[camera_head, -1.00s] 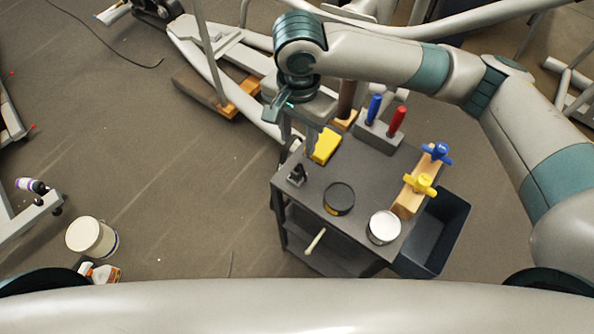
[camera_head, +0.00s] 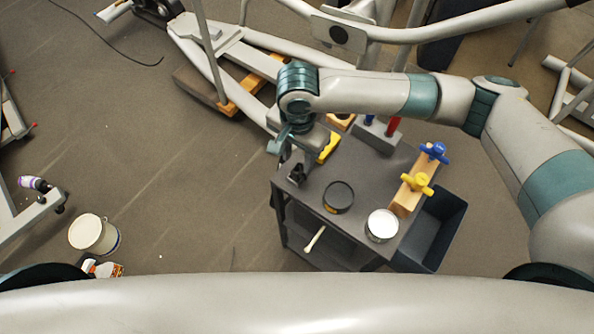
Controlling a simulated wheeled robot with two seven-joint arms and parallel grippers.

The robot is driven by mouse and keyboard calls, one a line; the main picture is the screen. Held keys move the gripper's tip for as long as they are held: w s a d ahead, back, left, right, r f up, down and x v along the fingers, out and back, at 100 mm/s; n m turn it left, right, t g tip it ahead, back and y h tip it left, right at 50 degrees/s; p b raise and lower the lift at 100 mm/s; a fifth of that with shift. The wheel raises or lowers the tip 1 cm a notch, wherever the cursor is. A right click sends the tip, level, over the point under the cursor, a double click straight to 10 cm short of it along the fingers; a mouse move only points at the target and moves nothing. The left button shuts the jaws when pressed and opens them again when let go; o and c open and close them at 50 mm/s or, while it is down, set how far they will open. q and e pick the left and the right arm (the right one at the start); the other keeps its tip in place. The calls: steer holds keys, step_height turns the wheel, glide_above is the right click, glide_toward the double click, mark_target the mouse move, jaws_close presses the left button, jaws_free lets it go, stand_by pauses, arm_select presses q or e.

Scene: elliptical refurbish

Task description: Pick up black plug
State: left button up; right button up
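The black plug (camera_head: 296,174) stands on the top of the dark grey cart (camera_head: 313,190), near its left corner. My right gripper (camera_head: 296,163) reaches down over the plug from above, fingers pointing at the cart top. Its fingers look apart, with the plug between or just below them; I cannot tell whether they touch it. The gripper hides the plug's upper part. My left gripper is out of view.
On the cart are a yellow object (camera_head: 328,148), partly hidden, a black round tin (camera_head: 338,197), a white-topped tin (camera_head: 382,225), a wooden block with clamps (camera_head: 408,196) and a tool holder (camera_head: 376,138). A dark bin (camera_head: 437,228) stands right. Exercise-machine frames lie behind.

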mark_target(297, 166)
steer(key=f, duration=0.2)
steer(key=f+p, duration=0.1)
steer(key=shift+s+a+f+p, duration=0.1)
steer(key=shift+s+f+p, duration=0.1)
steer(key=shift+f+p, duration=0.15)
steer(key=shift+f, duration=0.65)
jaws_close()
